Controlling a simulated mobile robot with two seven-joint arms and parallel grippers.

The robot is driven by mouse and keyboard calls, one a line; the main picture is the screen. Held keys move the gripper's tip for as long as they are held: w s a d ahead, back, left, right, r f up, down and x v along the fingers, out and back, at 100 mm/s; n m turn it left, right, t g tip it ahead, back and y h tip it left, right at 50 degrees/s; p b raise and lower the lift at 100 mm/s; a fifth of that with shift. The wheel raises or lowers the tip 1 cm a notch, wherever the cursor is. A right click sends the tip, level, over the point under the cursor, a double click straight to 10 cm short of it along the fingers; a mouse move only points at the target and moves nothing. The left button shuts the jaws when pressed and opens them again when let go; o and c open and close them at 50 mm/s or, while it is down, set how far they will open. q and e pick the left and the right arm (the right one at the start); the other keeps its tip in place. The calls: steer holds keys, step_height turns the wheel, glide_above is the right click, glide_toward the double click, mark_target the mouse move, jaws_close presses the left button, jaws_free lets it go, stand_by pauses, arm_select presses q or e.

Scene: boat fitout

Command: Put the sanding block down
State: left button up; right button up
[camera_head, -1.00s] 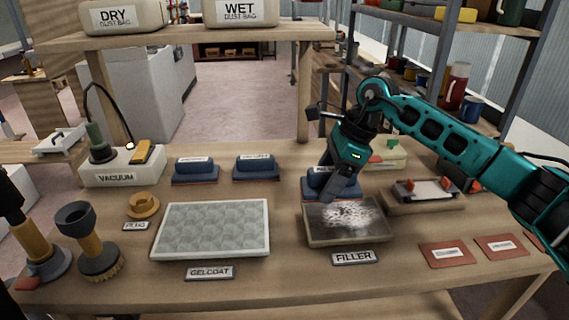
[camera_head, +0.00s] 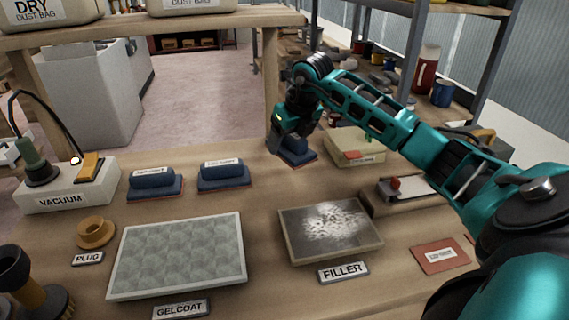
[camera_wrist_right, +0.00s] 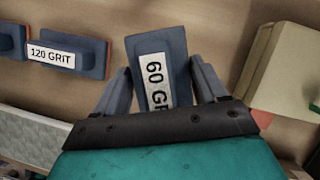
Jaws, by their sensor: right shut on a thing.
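The sanding block is dark blue with a red edge below it in the head view (camera_head: 299,153). In the right wrist view the block (camera_wrist_right: 157,58) carries a white label reading 60 GR, the rest cut off by my gripper. My right gripper (camera_head: 287,134) is shut on the block, one finger on each side of it in the right wrist view (camera_wrist_right: 162,80). The block is at the back of the bench, low over or on the wood; I cannot tell whether it touches. My left gripper is out of view.
Two other blue blocks (camera_head: 154,180) (camera_head: 223,174) stand to the left; one reads 120 GRIT. The filler panel (camera_head: 292,250), with white dust, lies in front. A pale box (camera_head: 356,148) is close on the right. Bare wood lies between the blocks.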

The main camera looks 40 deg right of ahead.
mark_target(297, 136)
steer(key=shift+f, duration=2.95)
steer(key=shift+f+b, duration=0.15)
steer(key=shift+b, duration=0.15)
steer(key=o, duration=1.1)
steer(key=v, duration=1.2)
steer(key=shift+a+p, duration=0.1)
steer(key=shift+p, duration=0.3)
